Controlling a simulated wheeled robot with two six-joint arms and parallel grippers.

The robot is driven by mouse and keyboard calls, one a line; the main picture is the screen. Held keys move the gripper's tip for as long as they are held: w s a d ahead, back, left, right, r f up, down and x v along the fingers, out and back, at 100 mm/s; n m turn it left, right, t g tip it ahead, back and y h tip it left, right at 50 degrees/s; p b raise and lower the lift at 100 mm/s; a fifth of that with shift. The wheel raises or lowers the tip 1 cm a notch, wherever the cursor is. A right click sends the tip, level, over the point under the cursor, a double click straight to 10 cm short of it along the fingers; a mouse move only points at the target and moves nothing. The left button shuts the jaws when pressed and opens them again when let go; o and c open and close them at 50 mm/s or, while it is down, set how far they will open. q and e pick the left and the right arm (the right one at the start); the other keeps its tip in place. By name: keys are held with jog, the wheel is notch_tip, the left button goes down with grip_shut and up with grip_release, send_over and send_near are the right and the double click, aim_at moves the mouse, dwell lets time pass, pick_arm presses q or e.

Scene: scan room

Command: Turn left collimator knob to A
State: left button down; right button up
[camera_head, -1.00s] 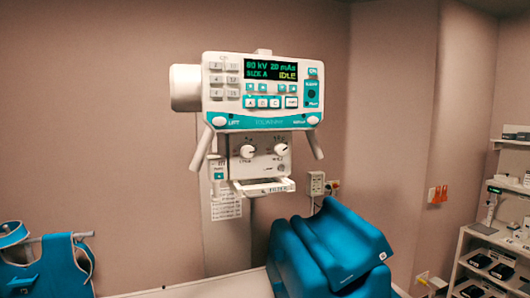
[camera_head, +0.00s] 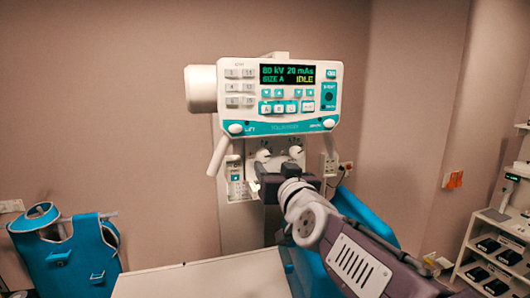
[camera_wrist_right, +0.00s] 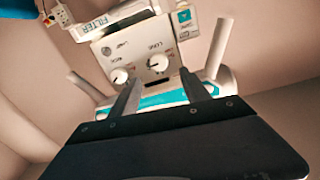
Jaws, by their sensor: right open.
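The collimator box hangs under the control panel (camera_head: 285,90). Its left knob (camera_head: 263,155) is white and round. The right knob (camera_head: 295,151) sits beside it. The wrist view shows the box upside down, so the left knob (camera_wrist_right: 158,63) is on the right there and the right knob (camera_wrist_right: 119,76) on the left. My right gripper (camera_wrist_right: 158,80) is open and empty, its two fingers pointing at the box, with the left knob appearing between and beyond the tips. My right arm hides the lower box in the head view. I cannot read the knob settings. My left gripper is not in view.
Two handles flank the box; the left one (camera_head: 218,156) is clear of my arm. A filter tray (camera_wrist_right: 98,22) projects from the box. The panel display reads SIZE A, IDLE.

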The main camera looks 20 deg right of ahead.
aim_at(264, 157)
jog(key=w, duration=0.9)
jog(key=shift+w+f, duration=0.1)
jog(key=shift+f, duration=0.1)
jog(key=shift+r, duration=0.1)
jog(key=shift+d, duration=0.1)
grip_shut()
